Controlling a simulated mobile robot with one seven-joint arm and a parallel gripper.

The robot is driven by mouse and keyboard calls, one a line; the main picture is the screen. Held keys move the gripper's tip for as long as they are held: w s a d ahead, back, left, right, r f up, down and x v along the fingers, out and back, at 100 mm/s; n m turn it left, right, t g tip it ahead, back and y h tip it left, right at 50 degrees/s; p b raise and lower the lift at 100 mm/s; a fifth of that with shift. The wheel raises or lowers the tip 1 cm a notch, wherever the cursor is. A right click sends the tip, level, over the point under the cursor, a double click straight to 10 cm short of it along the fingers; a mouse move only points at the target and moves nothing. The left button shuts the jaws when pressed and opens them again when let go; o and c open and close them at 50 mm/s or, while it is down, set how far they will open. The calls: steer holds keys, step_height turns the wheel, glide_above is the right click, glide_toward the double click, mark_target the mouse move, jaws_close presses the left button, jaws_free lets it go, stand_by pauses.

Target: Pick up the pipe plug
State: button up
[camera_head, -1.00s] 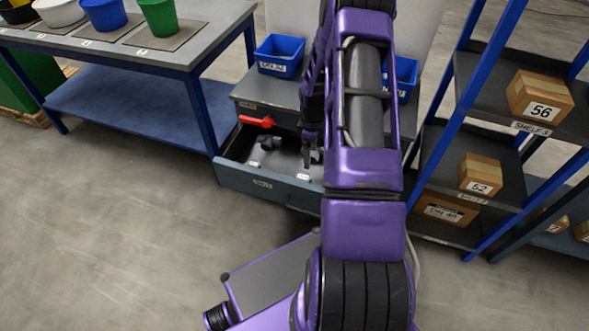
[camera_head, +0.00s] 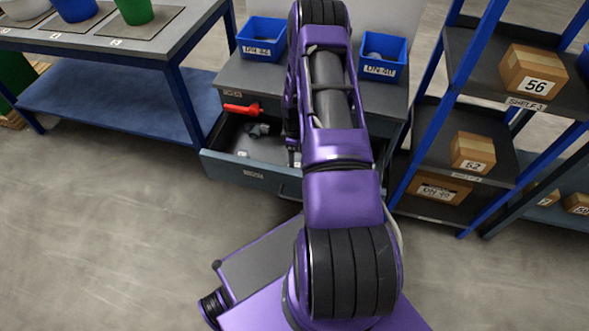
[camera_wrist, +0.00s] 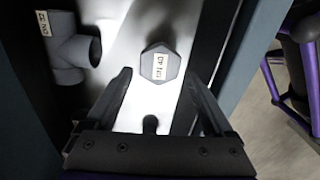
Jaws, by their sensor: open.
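The pipe plug (camera_wrist: 160,64) is a grey hexagonal piece with a white label, seen from above in the wrist view. It lies on the pale floor of an open drawer (camera_head: 247,176). My gripper (camera_wrist: 159,76) is open and empty, with its dark fingers pointing down towards the plug, one to each side of it in the picture. I cannot tell how far above the plug the fingertips are. In the head view my gripper (camera_head: 293,155) is at the drawer's right part, and my arm hides the plug.
A grey tee fitting (camera_wrist: 72,48) lies left of the plug, near the drawer wall. A red-handled part (camera_head: 241,109) is at the drawer's back left. Blue bins (camera_head: 262,38) and (camera_head: 383,57) stand on the cabinet top. A shelf rack (camera_head: 470,90) stands to the right.

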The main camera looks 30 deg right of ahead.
steer(key=shift+f+b, duration=0.4)
steer(key=shift+f, duration=2.25)
steer(key=c, duration=1.3)
